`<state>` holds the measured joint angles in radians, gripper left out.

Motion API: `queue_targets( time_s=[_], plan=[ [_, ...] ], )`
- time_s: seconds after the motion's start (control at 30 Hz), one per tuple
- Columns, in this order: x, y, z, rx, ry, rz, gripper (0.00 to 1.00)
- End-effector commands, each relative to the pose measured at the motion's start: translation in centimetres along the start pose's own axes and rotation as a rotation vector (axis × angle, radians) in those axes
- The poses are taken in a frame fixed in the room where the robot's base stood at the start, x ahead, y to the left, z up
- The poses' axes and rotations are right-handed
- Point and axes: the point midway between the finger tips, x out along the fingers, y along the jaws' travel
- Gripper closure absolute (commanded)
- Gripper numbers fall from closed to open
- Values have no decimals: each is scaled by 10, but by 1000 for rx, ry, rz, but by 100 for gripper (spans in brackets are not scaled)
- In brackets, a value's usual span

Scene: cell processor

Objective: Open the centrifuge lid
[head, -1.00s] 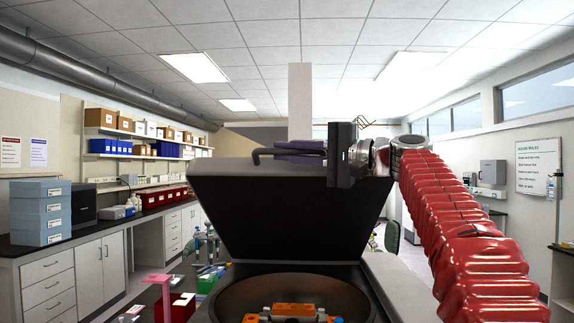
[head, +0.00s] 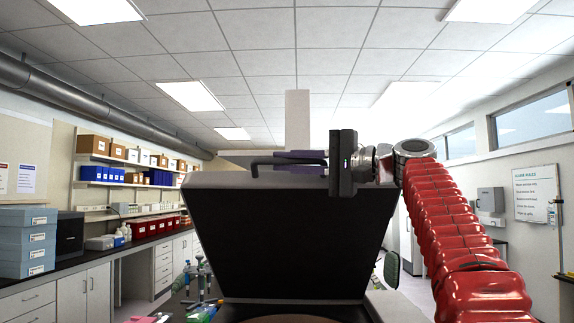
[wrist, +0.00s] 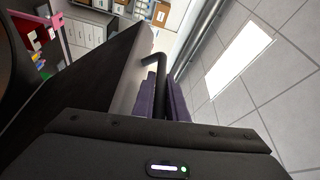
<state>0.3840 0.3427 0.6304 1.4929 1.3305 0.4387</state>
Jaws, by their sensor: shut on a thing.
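The centrifuge lid (head: 290,235) is a dark panel that stands raised, its inner face toward the head camera. Its black bar handle (head: 265,160) runs along the top edge. My gripper (head: 300,158) is at that edge, with purple fingers shut on the handle. In the wrist view the handle (wrist: 153,72) passes by the purple fingers of my gripper (wrist: 176,98), and the lid (wrist: 95,85) slopes away at the left. The fingers hide part of the handle. Only a sliver of the centrifuge bowl (head: 283,319) shows at the bottom of the head view.
A counter with red boxes (head: 155,226) and pale blue boxes (head: 25,240) runs along the left wall. Small lab items (head: 198,285) stand left of the centrifuge. A chair (head: 391,268) is behind it at the right.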

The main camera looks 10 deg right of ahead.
Motion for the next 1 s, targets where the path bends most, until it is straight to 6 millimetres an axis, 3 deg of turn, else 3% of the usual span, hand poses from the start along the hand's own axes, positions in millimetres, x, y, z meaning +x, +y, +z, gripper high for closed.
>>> queue_targets(
  time_s=[0.03, 0.07, 0.3, 0.67, 1.0],
  plan=[
    [0, 1, -1, -2, 3, 2, 100],
    [0, 1, -1, -2, 3, 2, 86],
    [0, 0, 0, -2, 1, 0, 69],
    [-3, -1, 1, -2, -1, 0, 69],
    [-45, 0, 1, -2, 1, 0, 69]
  ],
)
